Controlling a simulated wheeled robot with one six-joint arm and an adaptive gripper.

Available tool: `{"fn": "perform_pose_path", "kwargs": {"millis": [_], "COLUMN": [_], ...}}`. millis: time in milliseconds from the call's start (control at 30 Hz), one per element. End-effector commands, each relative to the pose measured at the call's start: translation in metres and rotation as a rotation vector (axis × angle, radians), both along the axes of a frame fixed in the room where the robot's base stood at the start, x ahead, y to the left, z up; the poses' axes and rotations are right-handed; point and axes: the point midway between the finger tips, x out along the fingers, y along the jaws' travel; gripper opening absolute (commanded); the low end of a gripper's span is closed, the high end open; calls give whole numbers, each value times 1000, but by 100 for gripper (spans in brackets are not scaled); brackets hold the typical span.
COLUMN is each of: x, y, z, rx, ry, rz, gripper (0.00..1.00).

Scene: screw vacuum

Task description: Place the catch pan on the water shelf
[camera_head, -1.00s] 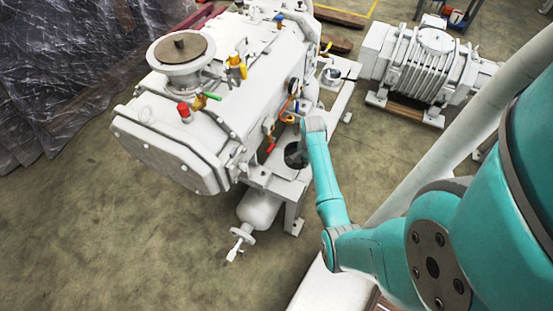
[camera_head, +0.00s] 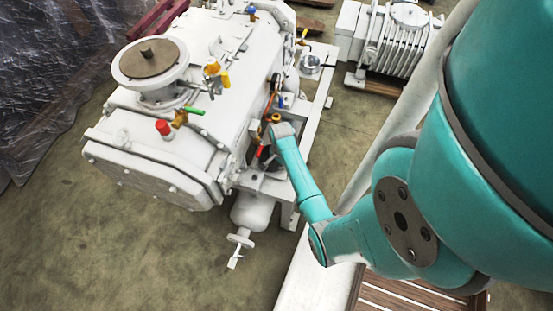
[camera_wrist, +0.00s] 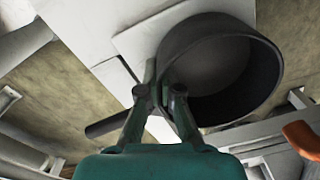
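The catch pan is a dark round pan (camera_wrist: 265,70) with a straight handle (camera_wrist: 105,125) in the wrist view. My gripper (camera_wrist: 160,85) appears closed on the handle close to the pan's wall, with the pan beyond the fingers. A pale flat plate (camera_wrist: 140,40) lies beneath or behind the pan; I cannot tell whether they touch. In the head view only a dark part of the pan (camera_head: 271,160) shows beside the white pump, below my wrist. A white ledge (camera_head: 274,186) runs under it; I cannot tell whether this is the water shelf. My gripper's fingers are hidden there.
The large white vacuum pump (camera_head: 180,100) stands left of my arm, with a red-handled valve (camera_head: 262,150) close to the pan. A metal cup (camera_head: 310,63) sits on the white frame behind. A ribbed motor (camera_head: 400,40) stands at back right. Floor is free in front left.

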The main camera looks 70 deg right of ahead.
Motion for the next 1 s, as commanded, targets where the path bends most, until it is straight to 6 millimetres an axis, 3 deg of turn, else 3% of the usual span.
{"fn": "perform_pose_path", "kwargs": {"millis": [367, 500, 533, 833, 1000], "x": [-1, -1, -1, -1, -1], "y": [1, 1, 1, 1, 1], "z": [-4, -4, -4, -3, 12], "rx": [-1, -1, -1, -2, -3], "ry": [-1, -1, -1, -2, -2], "rz": [-2, -2, -2, -2, -2], "gripper": [0, 30, 31, 31, 31]}}
